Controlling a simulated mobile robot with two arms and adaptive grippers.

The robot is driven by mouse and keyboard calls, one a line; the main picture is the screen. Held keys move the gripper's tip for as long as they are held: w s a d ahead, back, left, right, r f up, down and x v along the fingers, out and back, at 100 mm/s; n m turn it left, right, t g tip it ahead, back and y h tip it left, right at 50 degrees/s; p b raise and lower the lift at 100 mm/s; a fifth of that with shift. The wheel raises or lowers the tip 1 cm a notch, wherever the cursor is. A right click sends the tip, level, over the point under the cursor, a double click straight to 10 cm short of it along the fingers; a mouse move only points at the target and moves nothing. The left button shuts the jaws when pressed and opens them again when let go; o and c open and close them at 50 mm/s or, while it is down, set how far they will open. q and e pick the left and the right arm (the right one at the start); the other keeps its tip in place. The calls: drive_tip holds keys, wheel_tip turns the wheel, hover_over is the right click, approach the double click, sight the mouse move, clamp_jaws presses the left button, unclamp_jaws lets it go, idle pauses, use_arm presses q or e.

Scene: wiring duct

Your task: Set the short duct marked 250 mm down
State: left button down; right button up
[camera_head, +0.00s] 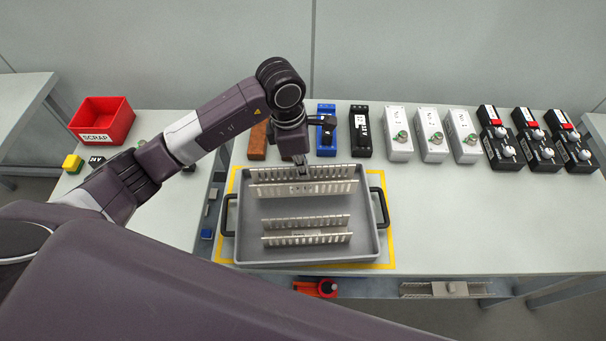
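Two light slotted ducts lie in the grey tray (365,245), roughly parallel. The longer duct (325,188) is at the back; the shorter duct (305,238) is in front of it. I cannot read a 250 mm marking on either. My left gripper (303,170) points down at the back duct, near the middle of its length. Its fingertips are at or just over the duct's slotted walls; their gap and any grip are too small to tell. The front duct is clear of the gripper. My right gripper is not in view.
The tray has black side handles and sits within a yellow outline (388,262). Behind it stand a brown block (258,141), blue and black devices, white boxes (398,134) and black switch units (497,140). A red SCRAP bin (102,121) is far left. The table's right front is clear.

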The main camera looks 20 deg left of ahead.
sight(304, 181)
use_arm(q)
wheel_tip(304, 181, down, 4)
drive_tip(key=shift+r+p, duration=0.25)
drive_tip(key=shift+p, duration=0.1)
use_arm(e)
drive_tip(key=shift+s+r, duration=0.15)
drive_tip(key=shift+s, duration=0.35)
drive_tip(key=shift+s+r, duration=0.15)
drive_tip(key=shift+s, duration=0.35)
use_arm(q)
drive_tip(key=shift+f, duration=0.1)
drive_tip(key=shift+f, duration=0.15)
drive_tip(key=c, duration=2.2)
unclamp_jaws()
drive_tip(key=shift+o, duration=0.2)
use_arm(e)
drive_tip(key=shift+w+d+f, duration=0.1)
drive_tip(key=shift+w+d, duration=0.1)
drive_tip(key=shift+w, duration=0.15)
